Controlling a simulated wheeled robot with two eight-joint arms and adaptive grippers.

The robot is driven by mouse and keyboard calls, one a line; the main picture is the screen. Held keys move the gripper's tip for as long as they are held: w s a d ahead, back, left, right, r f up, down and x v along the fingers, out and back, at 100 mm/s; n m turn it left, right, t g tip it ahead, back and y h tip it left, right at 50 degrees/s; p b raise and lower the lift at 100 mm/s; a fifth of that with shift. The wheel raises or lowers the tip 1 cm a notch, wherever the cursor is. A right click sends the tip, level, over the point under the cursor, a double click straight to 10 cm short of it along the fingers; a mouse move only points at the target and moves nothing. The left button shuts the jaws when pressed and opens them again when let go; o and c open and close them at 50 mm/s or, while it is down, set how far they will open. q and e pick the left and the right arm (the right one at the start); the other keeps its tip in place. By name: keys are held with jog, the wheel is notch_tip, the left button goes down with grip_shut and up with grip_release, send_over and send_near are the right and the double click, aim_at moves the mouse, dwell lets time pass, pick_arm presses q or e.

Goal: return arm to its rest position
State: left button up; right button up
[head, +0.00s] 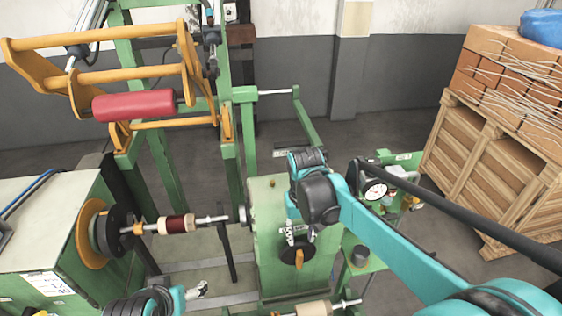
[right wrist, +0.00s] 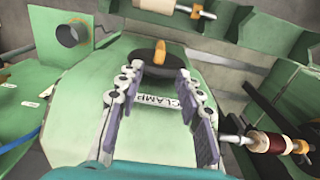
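My right arm reaches in from the right in the head view. Its right gripper (head: 299,236) points down at the green machine housing, just above a black round knob with an orange handle (head: 298,257). In the right wrist view the right gripper (right wrist: 161,76) has its fingers apart with nothing between them. The knob (right wrist: 161,58) lies just beyond the fingertips; whether they touch it I cannot tell.
A dark red coil (head: 177,224) sits on the shaft left of the housing (head: 268,205). A red roller (head: 133,106) hangs in an orange frame above. A pressure gauge (head: 375,190) stands right of my right wrist. Wooden crates (head: 492,165) stand far right.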

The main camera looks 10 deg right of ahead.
pick_arm(q)
jog(key=shift+f, duration=0.1)
pick_arm(e)
jog(key=shift+s+d+f+b, duration=0.1)
jog(key=shift+s+f+b, duration=0.15)
jog(key=shift+f+b, duration=0.15)
pick_arm(q)
notch_tip(320, 180, down, 15)
jog(key=b, duration=1.4)
pick_arm(e)
jog(key=s+d+f+t, duration=0.2)
jog(key=s+f+t, duration=0.1)
jog(key=s+f, duration=0.2)
jog(key=s+d+f+t, duration=0.2)
jog(key=s+f+t, duration=0.2)
jog(key=f, duration=0.5)
jog(key=shift+s+d, duration=0.4)
jog(key=shift+s, duration=0.6)
